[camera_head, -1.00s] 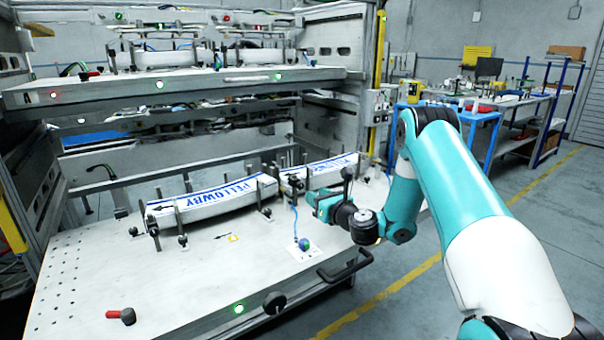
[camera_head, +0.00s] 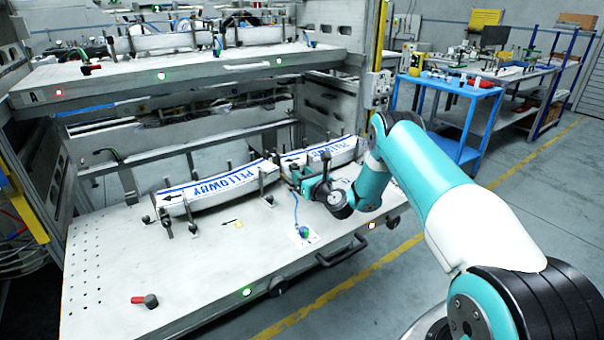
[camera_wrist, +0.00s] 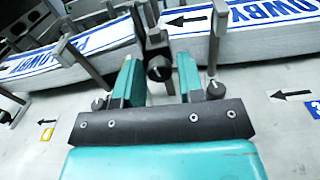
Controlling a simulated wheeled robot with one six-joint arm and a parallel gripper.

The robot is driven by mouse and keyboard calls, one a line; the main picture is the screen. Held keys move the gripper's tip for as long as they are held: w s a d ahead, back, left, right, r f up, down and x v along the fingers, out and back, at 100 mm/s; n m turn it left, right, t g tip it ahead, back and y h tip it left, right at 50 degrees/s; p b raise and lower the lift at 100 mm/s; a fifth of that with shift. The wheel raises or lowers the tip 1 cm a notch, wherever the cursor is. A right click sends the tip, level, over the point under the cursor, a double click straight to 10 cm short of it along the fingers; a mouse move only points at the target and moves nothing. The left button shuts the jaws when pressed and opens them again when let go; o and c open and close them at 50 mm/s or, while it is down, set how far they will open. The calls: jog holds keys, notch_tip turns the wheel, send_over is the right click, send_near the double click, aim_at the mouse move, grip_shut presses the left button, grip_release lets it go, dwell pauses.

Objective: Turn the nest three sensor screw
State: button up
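My gripper (camera_head: 312,186) is at the front edge of the right label stack (camera_head: 325,152) on the lower shelf. In the wrist view its two teal fingers (camera_wrist: 157,66) are apart, one on each side of a black round knob (camera_wrist: 160,73) on a dark upright bracket (camera_wrist: 139,28). The knob shows in the gap near the fingertips; I cannot tell if either finger touches it. A blue 3 mark (camera_wrist: 315,109) with a black arrow is on the plate to the right. A yellow mark (camera_wrist: 47,133) is at the left.
The left label stack (camera_head: 215,192) stands among thin posts. A blue-green ball on a cable (camera_head: 304,231) sits on a white pad in front of my gripper. A red-handled knob (camera_head: 145,300) is at the front left. An upper shelf (camera_head: 190,72) hangs above. The front plate is mostly clear.

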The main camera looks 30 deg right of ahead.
jog(key=shift+w, duration=0.1)
jog(key=c, duration=0.7)
jog(key=shift+o, duration=0.2)
